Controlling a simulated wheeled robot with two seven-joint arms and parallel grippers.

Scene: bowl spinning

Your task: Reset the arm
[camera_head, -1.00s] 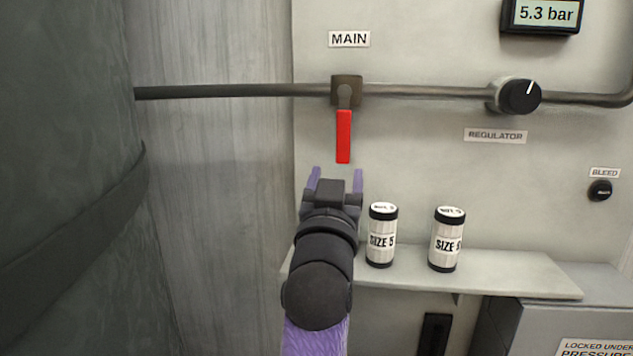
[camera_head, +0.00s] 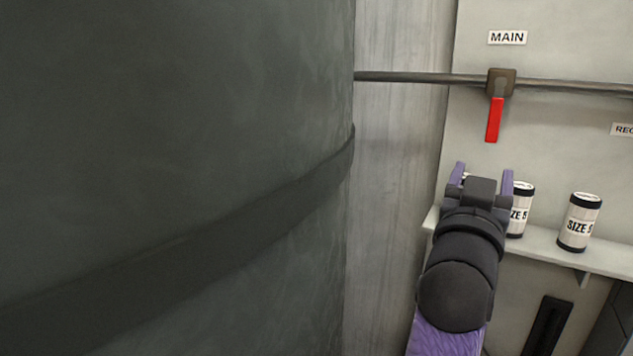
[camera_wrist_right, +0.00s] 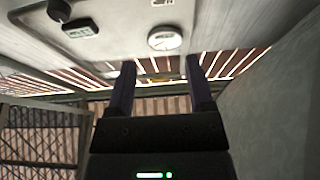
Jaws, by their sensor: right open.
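My right arm reaches up from the bottom right of the head view. Its gripper (camera_head: 482,178) is open and empty, with its two purple fingers apart. It shows below the red valve handle (camera_head: 494,120) marked MAIN, which hangs straight down from the pipe. The fingers overlap the left canister (camera_head: 520,212) in the picture and partly hide it. In the right wrist view the open fingers (camera_wrist_right: 159,85) have nothing between them. My left gripper is not in view.
A large dark rounded surface with a band (camera_head: 180,250) fills the left of the head view. A shelf (camera_head: 610,258) carries the left canister and a right canister (camera_head: 580,222). A pipe (camera_head: 420,77) runs across the wall. A round white thing (camera_wrist_right: 164,38) shows in the right wrist view.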

